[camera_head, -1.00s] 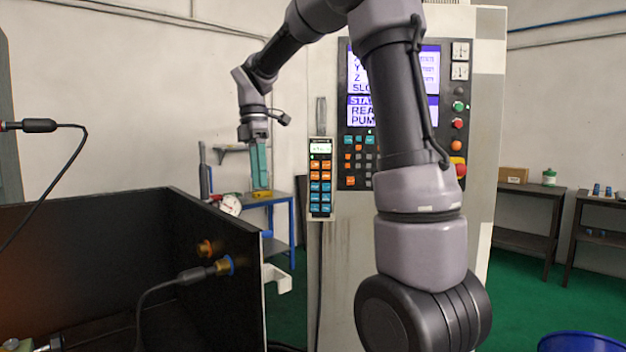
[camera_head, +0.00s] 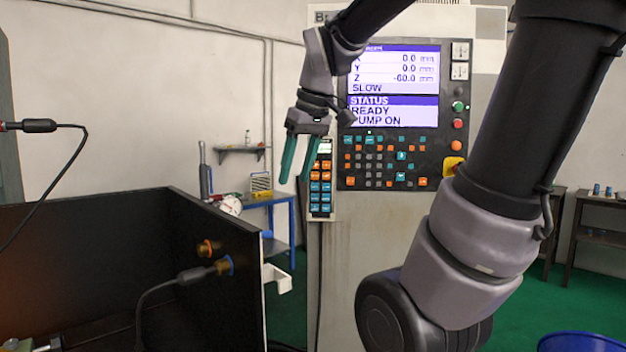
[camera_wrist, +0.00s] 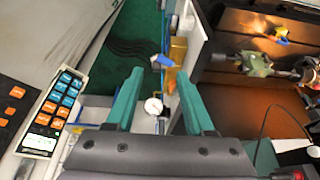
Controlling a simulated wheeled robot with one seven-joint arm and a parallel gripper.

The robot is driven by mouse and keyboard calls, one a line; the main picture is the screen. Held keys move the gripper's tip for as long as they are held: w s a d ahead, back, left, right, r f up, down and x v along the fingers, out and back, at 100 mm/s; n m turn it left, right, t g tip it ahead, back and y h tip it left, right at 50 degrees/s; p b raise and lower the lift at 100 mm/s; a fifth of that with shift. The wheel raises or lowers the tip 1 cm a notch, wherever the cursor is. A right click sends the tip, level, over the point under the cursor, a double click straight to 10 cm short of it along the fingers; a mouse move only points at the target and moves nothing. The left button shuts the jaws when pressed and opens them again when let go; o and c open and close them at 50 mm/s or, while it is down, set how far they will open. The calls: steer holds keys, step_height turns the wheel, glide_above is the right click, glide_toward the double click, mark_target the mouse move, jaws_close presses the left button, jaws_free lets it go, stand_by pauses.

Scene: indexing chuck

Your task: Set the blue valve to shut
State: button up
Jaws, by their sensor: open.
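My gripper (camera_head: 295,178) is open and empty, with teal fingers pointing down, in front of the control cabinet's left edge. In the wrist view its fingertips (camera_wrist: 159,74) are apart with nothing between them. A small blue lever with a pale end (camera_wrist: 163,61) shows just beyond the fingertips, beside a brass-coloured block (camera_wrist: 177,50) at the outside of the enclosure wall. It looks like the blue valve's handle, but I cannot read its setting. I cannot make out this lever in the head view.
The keypad pendant (camera_head: 320,185) hangs close right of my gripper on the cabinet (camera_head: 345,235).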

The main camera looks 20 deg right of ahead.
steer(key=s+m+t, duration=0.1)
steer(key=m, duration=0.1)
steer(key=s+d+f+m+t, duration=0.1)
steer(key=s+m, duration=0.1)
steer(key=m, duration=0.1)
steer(key=s+m+t, duration=0.1)
steer(key=s+m, duration=0.1)
steer(key=shift+d+f+m, duration=0.15)
steer(key=shift+d+m, duration=0.1)
steer(key=shift+m, duration=0.15)
steer(key=shift+w, duration=0.1)
